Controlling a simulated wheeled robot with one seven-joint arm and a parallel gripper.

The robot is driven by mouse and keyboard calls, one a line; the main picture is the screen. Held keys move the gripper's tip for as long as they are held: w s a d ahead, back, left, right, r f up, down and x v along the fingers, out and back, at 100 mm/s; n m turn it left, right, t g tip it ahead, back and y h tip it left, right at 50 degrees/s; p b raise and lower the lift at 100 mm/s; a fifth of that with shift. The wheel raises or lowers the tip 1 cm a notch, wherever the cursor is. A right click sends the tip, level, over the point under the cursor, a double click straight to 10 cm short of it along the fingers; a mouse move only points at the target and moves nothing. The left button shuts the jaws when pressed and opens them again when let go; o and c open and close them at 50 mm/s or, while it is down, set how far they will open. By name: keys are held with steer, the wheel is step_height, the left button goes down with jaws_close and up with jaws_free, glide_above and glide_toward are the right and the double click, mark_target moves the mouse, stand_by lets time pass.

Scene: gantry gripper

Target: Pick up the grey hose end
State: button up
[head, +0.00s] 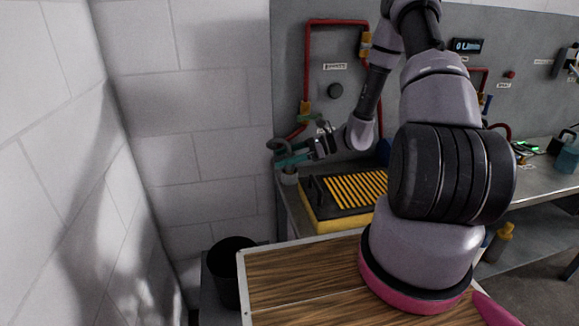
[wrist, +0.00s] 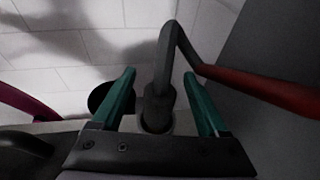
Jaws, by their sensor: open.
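The grey hose end (wrist: 163,75) stands upright in a pale round holder (wrist: 172,124) in the wrist view. It bends over at the top and runs right into a red hose (wrist: 255,88). My gripper (wrist: 160,76) is open, with one teal finger on each side of the grey hose end. Gaps show between the fingers and the hose. In the head view my gripper (head: 279,158) is at the left end of the bench, above the pale holder (head: 289,177), and the grey hose end (head: 275,143) shows beside the fingers.
A yellow tray with a dark slotted top (head: 345,191) sits on the bench, right of the holder. A grey panel (head: 290,75) with red pipework stands behind. A black bin (head: 232,270) stands below, near the white wall (head: 205,130).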

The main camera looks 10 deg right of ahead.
steer(key=shift+x, duration=0.75)
jaws_close()
steer(key=shift+r, duration=0.75)
